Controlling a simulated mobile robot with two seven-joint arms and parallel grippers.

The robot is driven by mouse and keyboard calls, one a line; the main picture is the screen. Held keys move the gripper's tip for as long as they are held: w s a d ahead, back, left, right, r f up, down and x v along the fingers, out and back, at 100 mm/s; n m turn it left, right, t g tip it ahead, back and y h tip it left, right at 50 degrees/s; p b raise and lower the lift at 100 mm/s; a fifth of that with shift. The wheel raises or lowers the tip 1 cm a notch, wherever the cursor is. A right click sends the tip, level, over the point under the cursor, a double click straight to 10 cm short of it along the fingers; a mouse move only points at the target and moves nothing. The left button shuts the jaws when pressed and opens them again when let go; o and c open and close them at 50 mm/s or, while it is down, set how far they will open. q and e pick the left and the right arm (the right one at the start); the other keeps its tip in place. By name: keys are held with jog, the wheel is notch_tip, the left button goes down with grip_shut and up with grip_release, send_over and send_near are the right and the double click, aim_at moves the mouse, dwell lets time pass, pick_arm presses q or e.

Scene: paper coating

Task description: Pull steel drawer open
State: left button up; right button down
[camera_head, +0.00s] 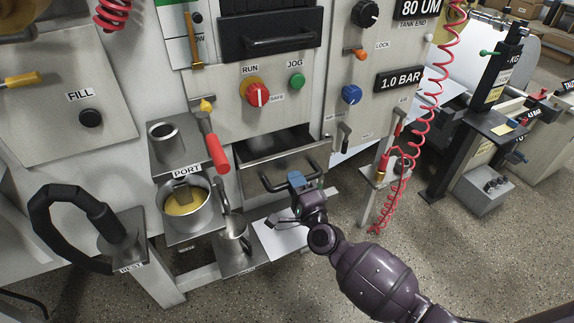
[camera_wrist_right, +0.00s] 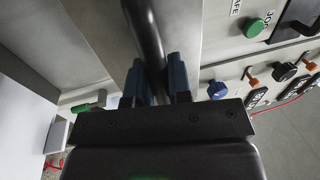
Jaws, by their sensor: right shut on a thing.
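The steel drawer (camera_head: 284,158) is in the middle of the head view, below the red RUN/SAFE knob. It stands partly open, and its dark inside shows. Its dark bar handle (camera_head: 270,184) is on the front. My right gripper (camera_head: 298,180) is at the right part of the handle. In the right wrist view the blue fingers of my right gripper (camera_wrist_right: 158,78) are shut around the dark handle bar (camera_wrist_right: 143,35). My left gripper does not show.
Left of the drawer, a metal pot (camera_head: 186,207) with yellow liquid sits on the PORT shelf. A metal jug (camera_head: 232,238) stands below the drawer's left side. A red coiled hose (camera_head: 418,125) hangs at right. Speckled floor (camera_head: 310,270) is open in front.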

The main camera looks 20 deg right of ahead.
pick_arm(q)
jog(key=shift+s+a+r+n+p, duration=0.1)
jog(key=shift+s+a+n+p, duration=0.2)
jog(key=shift+p, duration=0.35)
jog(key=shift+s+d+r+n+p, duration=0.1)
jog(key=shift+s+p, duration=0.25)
jog(key=shift+p, duration=0.25)
pick_arm(e)
jog(key=s, duration=2.5)
jog(key=shift+s+d, duration=0.15)
jog(key=shift+d, duration=0.2)
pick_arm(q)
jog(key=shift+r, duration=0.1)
pick_arm(e)
jog(key=c, duration=1.1)
grip_release()
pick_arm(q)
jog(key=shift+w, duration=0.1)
pick_arm(e)
jog(key=s, duration=0.3)
jog(key=s+f, duration=0.1)
jog(key=s, duration=0.3)
jog(key=s+f, duration=0.1)
jog(key=s, duration=0.2)
jog(key=shift+s+d, duration=0.2)
jog(key=shift+s, duration=0.1)
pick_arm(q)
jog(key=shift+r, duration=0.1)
